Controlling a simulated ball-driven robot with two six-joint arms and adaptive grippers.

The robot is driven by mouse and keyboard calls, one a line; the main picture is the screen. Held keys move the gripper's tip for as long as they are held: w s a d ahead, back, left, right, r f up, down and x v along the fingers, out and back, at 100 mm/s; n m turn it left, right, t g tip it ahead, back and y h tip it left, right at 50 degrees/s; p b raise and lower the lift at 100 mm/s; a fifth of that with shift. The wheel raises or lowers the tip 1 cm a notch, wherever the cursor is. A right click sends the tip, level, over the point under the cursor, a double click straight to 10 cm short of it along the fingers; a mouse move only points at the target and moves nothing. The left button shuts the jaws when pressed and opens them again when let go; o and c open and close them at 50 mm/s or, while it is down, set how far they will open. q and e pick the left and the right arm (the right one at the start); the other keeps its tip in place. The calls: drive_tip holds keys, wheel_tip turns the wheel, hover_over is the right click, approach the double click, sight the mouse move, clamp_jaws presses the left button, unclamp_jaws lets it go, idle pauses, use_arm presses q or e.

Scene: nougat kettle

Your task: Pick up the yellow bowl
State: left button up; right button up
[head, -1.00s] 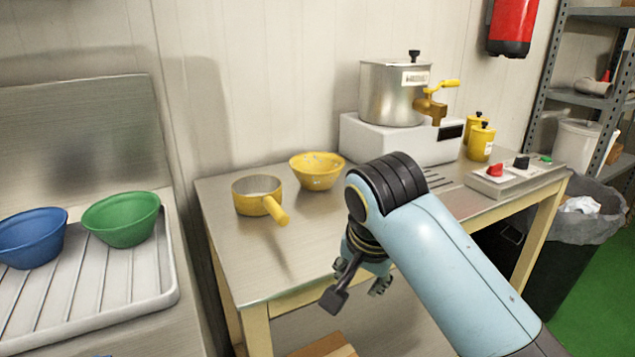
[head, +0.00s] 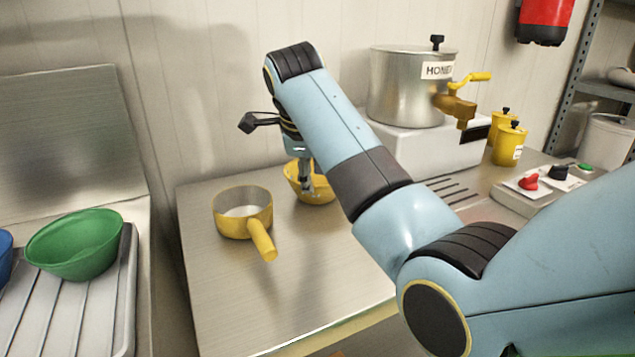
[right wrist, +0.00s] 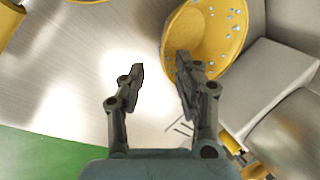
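The yellow bowl (head: 318,190) stands on the steel table, partly hidden behind my right arm and gripper in the head view. In the right wrist view the bowl (right wrist: 222,38) shows at the top right, with pale specks inside. My right gripper (head: 275,150) is open above the table at the bowl. In the right wrist view its fingers (right wrist: 158,75) are spread wide; the right finger overlaps the bowl's near rim and the left finger is over bare table. I cannot tell whether the finger touches the rim. My left gripper is not in view.
A yellow saucepan (head: 232,223) stands left of the bowl, its handle toward the front. A honey kettle (head: 405,95) with a tap sits on a white block (head: 440,150) at the right. A green bowl (head: 72,245) is on the rack at left. The table's front left is clear.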

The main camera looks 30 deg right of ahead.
sight(314, 203)
drive_tip(key=shift+w+d+f, duration=0.2)
drive_tip(key=shift+f, duration=0.35)
drive_tip(key=shift+w+d+f, duration=0.1)
drive_tip(key=shift+w+f, duration=0.1)
drive_tip(key=shift+f, duration=0.05)
drive_tip(key=x, duration=0.4)
drive_tip(key=shift+w+d+f, duration=0.2)
drive_tip(key=shift+w, duration=0.15)
drive_tip(key=shift+f, duration=0.2)
drive_tip(key=c, duration=0.6)
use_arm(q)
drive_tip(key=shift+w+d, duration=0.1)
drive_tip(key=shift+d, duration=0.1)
use_arm(e)
clamp_jaws()
